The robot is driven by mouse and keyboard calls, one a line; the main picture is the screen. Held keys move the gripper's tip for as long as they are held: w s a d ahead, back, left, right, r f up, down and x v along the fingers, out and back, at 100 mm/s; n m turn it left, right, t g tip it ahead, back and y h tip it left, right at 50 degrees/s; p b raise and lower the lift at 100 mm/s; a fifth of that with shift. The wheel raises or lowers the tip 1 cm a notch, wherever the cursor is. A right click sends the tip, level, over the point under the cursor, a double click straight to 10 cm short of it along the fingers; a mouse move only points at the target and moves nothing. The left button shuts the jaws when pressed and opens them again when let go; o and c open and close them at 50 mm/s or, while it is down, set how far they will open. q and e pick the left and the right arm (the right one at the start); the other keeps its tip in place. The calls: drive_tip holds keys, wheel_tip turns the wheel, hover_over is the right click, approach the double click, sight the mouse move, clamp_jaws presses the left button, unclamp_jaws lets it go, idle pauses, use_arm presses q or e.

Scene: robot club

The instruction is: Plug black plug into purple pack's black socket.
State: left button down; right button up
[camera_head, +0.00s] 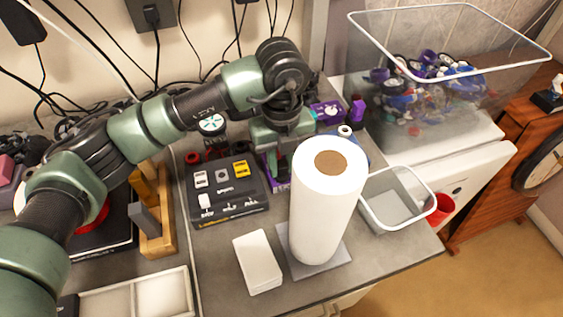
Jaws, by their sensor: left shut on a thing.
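My left gripper (277,150), pale green, points down in the middle of the bench, behind the paper roll. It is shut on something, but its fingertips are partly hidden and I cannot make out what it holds. A purple object (275,180) shows just under and beside the gripper, partly covered by it and the roll. A purple box (327,112) with a pale mark stands behind to the right. I cannot tell which of these is the purple pack. Neither the black plug nor the black socket can be made out. My right gripper is not in view.
A tall white paper roll (325,205) stands right in front of the gripper. A black control box (225,190) is on the left, a white block (258,262) in front. A clear bin (450,120) of parts stands behind.

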use_arm(q)
drive_tip(key=shift+f, duration=0.15)
idle(0.6)
drive_tip(key=c, duration=1.1)
unclamp_jaws()
drive_tip(key=shift+b, duration=0.3)
wheel_tip(320, 180, up, 7)
drive_tip(key=shift+r+b, duration=0.1)
drive_tip(key=shift+b, duration=0.6)
drive_tip(key=shift+r, duration=0.3)
